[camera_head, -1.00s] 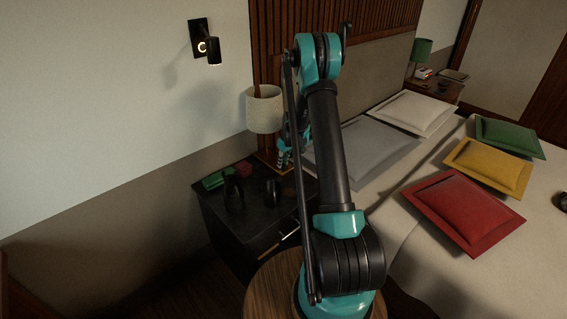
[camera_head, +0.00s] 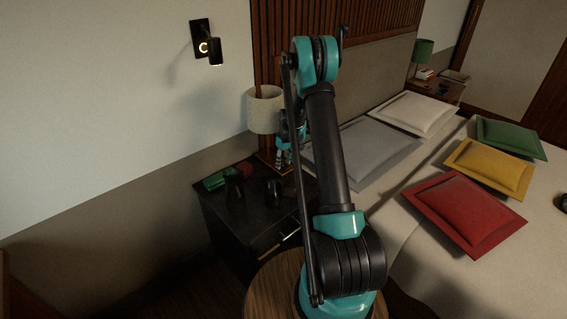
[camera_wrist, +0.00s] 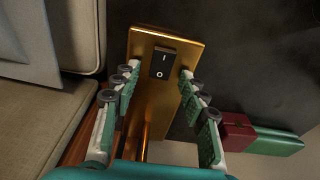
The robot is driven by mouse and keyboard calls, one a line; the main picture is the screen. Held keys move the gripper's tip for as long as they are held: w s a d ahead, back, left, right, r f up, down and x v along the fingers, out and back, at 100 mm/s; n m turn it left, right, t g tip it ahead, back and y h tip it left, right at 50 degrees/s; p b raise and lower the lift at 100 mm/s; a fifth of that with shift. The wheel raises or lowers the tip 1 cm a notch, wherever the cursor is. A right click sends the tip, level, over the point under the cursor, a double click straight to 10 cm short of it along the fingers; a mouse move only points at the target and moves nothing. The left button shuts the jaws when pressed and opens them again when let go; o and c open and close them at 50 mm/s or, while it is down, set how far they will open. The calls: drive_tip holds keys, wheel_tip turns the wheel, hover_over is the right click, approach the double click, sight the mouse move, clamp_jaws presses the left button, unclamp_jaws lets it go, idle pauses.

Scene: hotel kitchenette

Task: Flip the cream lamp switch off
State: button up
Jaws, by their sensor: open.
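The cream lamp (camera_head: 265,109) stands on the dark nightstand, with its shade left of my arm in the head view. In the wrist view its brass base (camera_wrist: 190,41) carries a black rocker switch (camera_wrist: 163,62) marked I and O. My gripper (camera_wrist: 158,75) is open, its two fingers spread to either side of the base with the switch between them. Nothing is held. I cannot tell whether the fingertips touch the base. In the head view my gripper (camera_head: 283,157) is partly hidden behind my arm, beside the lamp.
The nightstand (camera_head: 245,222) also bears a green item (camera_head: 216,180), a red item (camera_head: 244,170) and dark objects (camera_head: 234,186). The bed with pillows (camera_head: 465,205) lies to the right.

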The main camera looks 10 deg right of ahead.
sight(286, 167)
wheel_tip(286, 167, up, 12)
drive_tip(key=s, duration=0.1)
drive_tip(key=shift+s+d, duration=0.2)
drive_tip(key=shift+d, duration=0.2)
drive_tip(key=shift+f, duration=0.1)
drive_tip(key=s+a+r+m, duration=0.1)
drive_tip(key=s+r+m, duration=0.1)
drive_tip(key=s+r, duration=0.6)
drive_tip(key=s+a+f+m+t, duration=0.2)
drive_tip(key=s+m, duration=0.2)
drive_tip(key=s, duration=2.8)
drive_tip(key=shift+t+h, duration=0.4)
